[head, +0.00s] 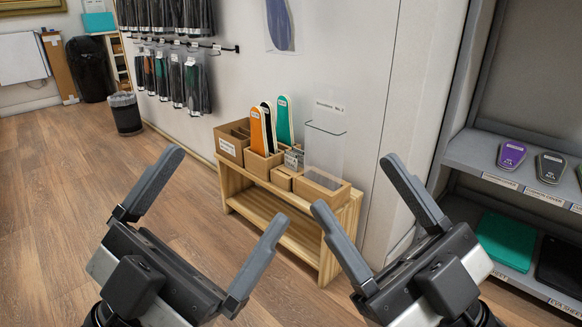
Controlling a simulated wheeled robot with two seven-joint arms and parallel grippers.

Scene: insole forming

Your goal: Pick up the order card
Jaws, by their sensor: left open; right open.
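I cannot make out an order card for certain. A clear upright holder (324,150) stands at the right end of a low wooden bench (285,222), below a small wall label (329,106); it looks empty. A small grey labelled item (294,158) sits left of it among the boxes. My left gripper (228,186) is open and empty in the foreground, in front of the bench. My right gripper (355,183) is open and empty, in front of the bench's right end. Neither touches anything.
Orange, black and teal insoles (284,118) stand in cardboard boxes (233,141) on the bench. A grey shelf (485,150) at right holds insole pieces and a teal sheet (506,240). Packs hang from wall rails (185,43). A bin (126,114) stands far left. Wooden floor (60,190) at left is clear.

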